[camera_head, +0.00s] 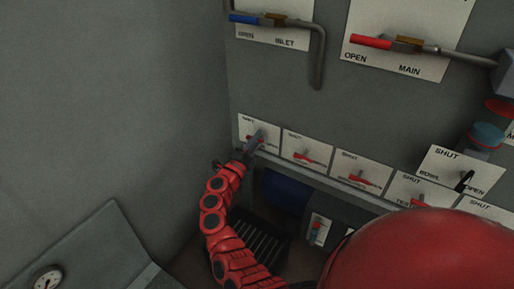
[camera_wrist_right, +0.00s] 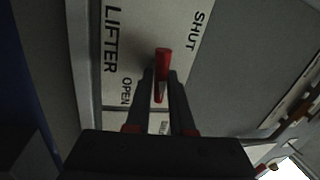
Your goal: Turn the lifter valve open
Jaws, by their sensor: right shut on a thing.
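The lifter valve's red handle (camera_wrist_right: 162,62) stands out from a white label (camera_wrist_right: 125,50) marked LIFTER, SHUT and OPEN. In the right wrist view the handle runs up and down the picture, along the direction of the LIFTER lettering. My right gripper (camera_wrist_right: 161,78) has its two dark fingers closed on either side of the handle. In the head view my right gripper (camera_head: 254,143) is at the leftmost label of the lower row and covers much of that valve. My left gripper is not in view.
More small red valve handles (camera_head: 303,156) sit on labels to the right. Above are a blue INLET handle (camera_head: 255,19) and a red MAIN handle (camera_head: 371,41). A grey wall (camera_head: 110,100) stands close on the left. A black slatted surface (camera_head: 258,242) lies below.

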